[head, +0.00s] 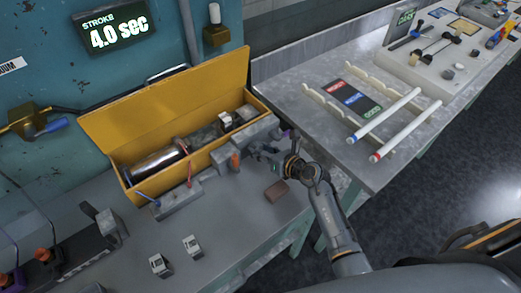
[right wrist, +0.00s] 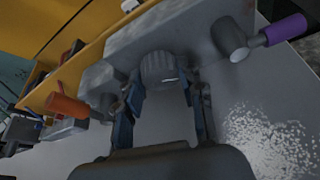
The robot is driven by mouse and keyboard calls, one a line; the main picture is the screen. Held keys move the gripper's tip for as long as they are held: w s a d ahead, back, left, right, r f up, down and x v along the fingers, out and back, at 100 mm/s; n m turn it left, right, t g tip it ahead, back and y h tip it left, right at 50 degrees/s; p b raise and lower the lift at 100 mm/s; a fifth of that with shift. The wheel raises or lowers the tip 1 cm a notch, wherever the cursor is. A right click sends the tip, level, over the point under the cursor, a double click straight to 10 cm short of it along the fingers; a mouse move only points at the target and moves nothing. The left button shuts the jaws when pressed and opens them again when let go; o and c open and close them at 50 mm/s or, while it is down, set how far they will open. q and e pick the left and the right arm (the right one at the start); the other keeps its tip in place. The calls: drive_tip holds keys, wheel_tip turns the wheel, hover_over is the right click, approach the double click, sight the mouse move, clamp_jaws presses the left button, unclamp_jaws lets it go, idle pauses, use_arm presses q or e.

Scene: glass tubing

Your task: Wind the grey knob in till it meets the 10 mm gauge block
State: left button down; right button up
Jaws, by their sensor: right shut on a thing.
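The grey knob (right wrist: 160,68) is a ridged cylinder on the face of a grey housing (right wrist: 195,28) in the right wrist view. My right gripper (right wrist: 168,88) has one finger on each side of it and is shut on it. In the head view my right gripper (head: 260,150) is at the right end of the yellow-cased machine and covers the knob. I cannot pick out the 10 mm gauge block for sure; two small pale blocks (head: 160,265) (head: 192,247) lie on the bench at the front. My left gripper is not in view.
An orange handle (right wrist: 68,107) and a purple handle (right wrist: 285,30) flank the knob. A brown block (head: 276,191) lies on the bench near my right wrist. The open yellow cover (head: 165,100) stands behind the machine.

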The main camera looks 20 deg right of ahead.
drive_tip(key=shift+d+f+m+y, duration=0.1)
drive_tip(key=shift+m+y, duration=0.4)
drive_tip(key=shift+m, duration=0.2)
drive_tip(key=shift+d+f+m+y, duration=0.1)
drive_tip(key=shift+m+y, duration=0.3)
drive_tip(key=shift+m, duration=0.3)
drive_tip(key=m+y+b, duration=0.1)
drive_tip(key=m+b, duration=0.1)
drive_tip(key=m, duration=0.1)
drive_tip(key=shift+f+y+b, duration=0.15)
drive_tip(key=shift+y+b, duration=0.2)
drive_tip(key=shift+y, duration=0.05)
drive_tip(key=shift+m+y+b, duration=0.5)
drive_tip(key=shift+m+b, duration=0.1)
drive_tip(key=shift+m, duration=0.3)
drive_tip(key=o, duration=1.2)
drive_tip(key=shift+w, duration=0.1)
